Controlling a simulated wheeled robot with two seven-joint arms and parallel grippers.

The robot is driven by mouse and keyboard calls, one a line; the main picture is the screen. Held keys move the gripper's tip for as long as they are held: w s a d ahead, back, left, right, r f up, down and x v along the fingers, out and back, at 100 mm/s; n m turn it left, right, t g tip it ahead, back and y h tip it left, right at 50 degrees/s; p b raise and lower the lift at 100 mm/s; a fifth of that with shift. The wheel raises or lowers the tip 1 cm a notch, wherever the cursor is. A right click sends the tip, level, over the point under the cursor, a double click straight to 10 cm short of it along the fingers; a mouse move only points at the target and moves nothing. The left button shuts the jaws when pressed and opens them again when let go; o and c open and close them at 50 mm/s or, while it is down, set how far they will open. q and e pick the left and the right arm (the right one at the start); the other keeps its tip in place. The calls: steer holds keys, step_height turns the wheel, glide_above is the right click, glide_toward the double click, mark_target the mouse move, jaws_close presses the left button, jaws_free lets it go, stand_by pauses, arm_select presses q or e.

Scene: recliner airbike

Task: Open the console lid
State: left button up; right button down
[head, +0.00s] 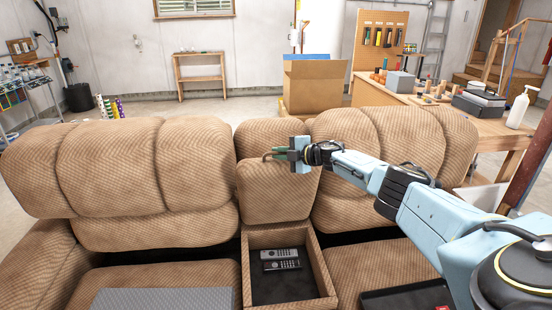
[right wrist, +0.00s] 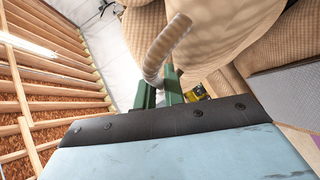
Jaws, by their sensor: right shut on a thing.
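The console (head: 322,272) sits in the middle of the brown corduroy recliner sofa, with its compartment uncovered. The padded console lid (head: 278,197) stands raised behind the compartment, close to the middle backrest. My right gripper (head: 281,154) is at the lid's upper edge, shut on a curved tan loop handle (head: 267,155). In the right wrist view the loop handle (right wrist: 165,48) passes between the green fingers of my right gripper (right wrist: 160,90). My left gripper is not in view.
Two dark remotes (head: 281,259) lie in the compartment. A grey patterned mat (head: 163,299) lies on the left seat and a black tray (head: 408,298) on the right seat. A cardboard box (head: 314,84) and a wooden workbench (head: 490,130) stand behind the sofa.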

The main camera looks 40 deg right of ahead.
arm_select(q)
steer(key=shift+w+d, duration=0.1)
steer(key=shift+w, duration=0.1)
arm_select(e)
steer(key=c, duration=1.8)
jaws_free()
steer(key=shift+o, duration=0.2)
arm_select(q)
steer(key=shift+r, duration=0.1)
arm_select(e)
steer(key=shift+s, duration=0.15)
